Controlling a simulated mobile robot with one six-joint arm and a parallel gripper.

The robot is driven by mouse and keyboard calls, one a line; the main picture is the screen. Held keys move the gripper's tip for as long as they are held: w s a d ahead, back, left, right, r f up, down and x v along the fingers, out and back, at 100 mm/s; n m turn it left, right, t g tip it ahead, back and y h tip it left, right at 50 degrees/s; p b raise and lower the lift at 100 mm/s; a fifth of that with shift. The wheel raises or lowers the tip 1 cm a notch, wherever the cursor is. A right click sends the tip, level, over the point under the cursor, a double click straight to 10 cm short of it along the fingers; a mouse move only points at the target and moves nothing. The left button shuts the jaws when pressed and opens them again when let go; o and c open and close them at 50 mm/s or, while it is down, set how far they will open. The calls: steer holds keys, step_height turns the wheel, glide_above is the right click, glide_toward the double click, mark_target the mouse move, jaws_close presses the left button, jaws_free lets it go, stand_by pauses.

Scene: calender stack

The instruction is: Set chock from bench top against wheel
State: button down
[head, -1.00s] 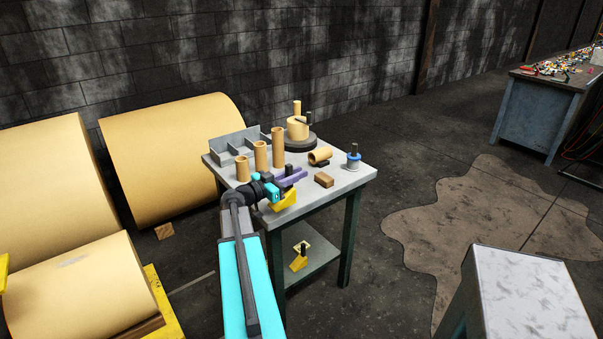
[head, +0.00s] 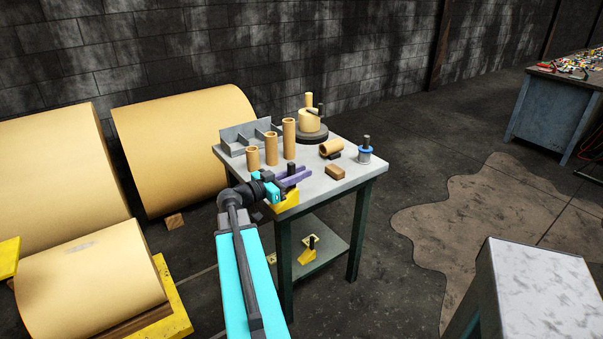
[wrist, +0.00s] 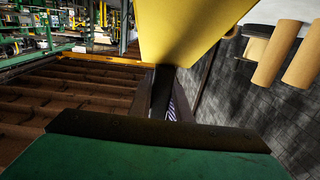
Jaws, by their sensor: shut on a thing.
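My gripper (head: 291,184), with purple fingers, is shut on a yellow chock (head: 285,203) at the near left edge of the bench top (head: 345,192). In the head view the chock shows just below the fingers, overlapping the bench edge; I cannot tell whether it touches the bench. In the wrist view the chock (wrist: 195,28) fills the upper middle as a large yellow face. A second yellow chock-like piece (head: 307,254) with a dark upright grip sits on the bench's lower shelf. I cannot make out a wheel in either view.
Cardboard tubes (head: 289,140), a grey divided rack (head: 240,138), a brown block (head: 335,172) and a blue-ringed spool (head: 365,156) stand on the bench. Large tan rolls (head: 185,150) and yellow supports (head: 175,322) lie left. A pale-topped table (head: 540,290) stands right.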

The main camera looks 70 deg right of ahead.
stand_by(0.7)
steer(key=w+a+f+n+t+h, duration=0.15)
steer(key=w+a+n+t, duration=0.3)
steer(key=w+a, duration=1)
steer(key=w+a+f+n+t+h, duration=0.1)
steer(key=w+a+f+n+t, duration=0.35)
steer(key=w+a, duration=1.05)
steer(key=w+a+n+t+y, duration=0.1)
steer(key=w+a+t, duration=0.35)
steer(key=a, duration=0.45)
steer(key=w+a+n+t, duration=0.1)
steer(key=w+a+t, duration=0.2)
steer(key=w+a, duration=0.4)
steer(key=s+a+f+n+t+y, duration=0.1)
steer(key=s+a+n+t+y, duration=0.1)
steer(key=a, duration=1.8)
steer(key=shift+s+f+n+t+y, duration=0.2)
steer(key=shift+f+n+t+y, duration=0.2)
steer(key=shift+t, duration=0.45)
steer(key=shift+a, duration=0.15)
